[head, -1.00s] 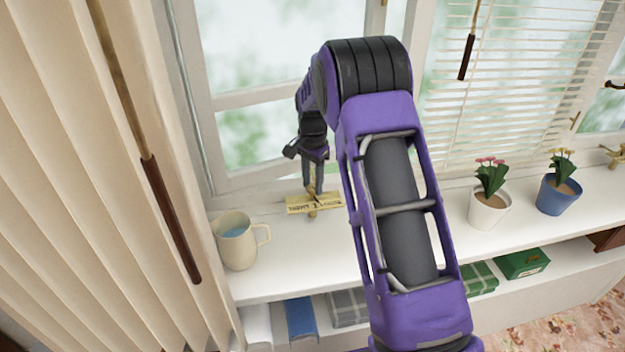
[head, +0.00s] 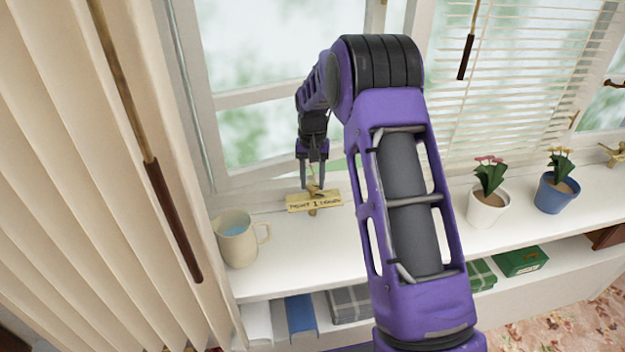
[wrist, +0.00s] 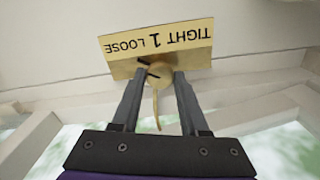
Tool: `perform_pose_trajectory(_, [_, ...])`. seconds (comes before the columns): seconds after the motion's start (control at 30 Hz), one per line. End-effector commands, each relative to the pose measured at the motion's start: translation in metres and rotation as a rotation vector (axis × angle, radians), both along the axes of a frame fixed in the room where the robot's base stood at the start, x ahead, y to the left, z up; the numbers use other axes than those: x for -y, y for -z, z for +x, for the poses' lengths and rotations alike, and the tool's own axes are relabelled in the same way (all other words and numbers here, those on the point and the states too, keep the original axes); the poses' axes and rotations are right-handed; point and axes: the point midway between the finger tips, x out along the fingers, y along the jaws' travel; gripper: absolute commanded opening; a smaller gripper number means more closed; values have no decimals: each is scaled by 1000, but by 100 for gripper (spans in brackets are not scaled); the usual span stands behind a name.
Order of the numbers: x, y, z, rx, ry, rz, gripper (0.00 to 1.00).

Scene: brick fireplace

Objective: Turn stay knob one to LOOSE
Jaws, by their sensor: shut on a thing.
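The brass stay knob one (wrist: 159,77) sits at a pale yellow plate lettered TIGHT 1 LOOSE (wrist: 188,52). In the wrist view the plate reads upside down, with LOOSE at left and TIGHT at right. The plate (head: 326,200) also shows in the head view, on the sill by the window frame. My gripper (wrist: 160,75) has one finger on each side of the knob and is shut on it. A small dark pointer-like mark lies beside the knob toward the left finger; its exact setting is unclear. In the head view my gripper (head: 313,186) points down just behind the plate.
A cream mug (head: 236,245) with blue inside stands left of the plate. A white flowerpot (head: 487,211) and a blue flowerpot (head: 557,197) stand to the right. A curtain (head: 70,190) hangs at left, with a dark-handled rod (head: 172,220) before it. Window panes are close behind.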

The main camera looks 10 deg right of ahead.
Motion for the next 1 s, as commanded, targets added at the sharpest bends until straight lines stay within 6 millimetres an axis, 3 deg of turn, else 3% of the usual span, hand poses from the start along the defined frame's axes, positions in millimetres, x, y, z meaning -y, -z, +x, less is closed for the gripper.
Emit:
perform_pose_trajectory(0.57, [0,0,0,0,-36,0,0])
perform_pose_trajectory(0.6, [0,0,0,0,-36,0,46])
perform_pose_trajectory(0.7, [0,0,0,0,-36,0,64])
perform_pose_trajectory(0.77, [0,0,0,0,-35,0,74])
perform_pose_trajectory(1.0, [0,0,0,0,-35,0,74])
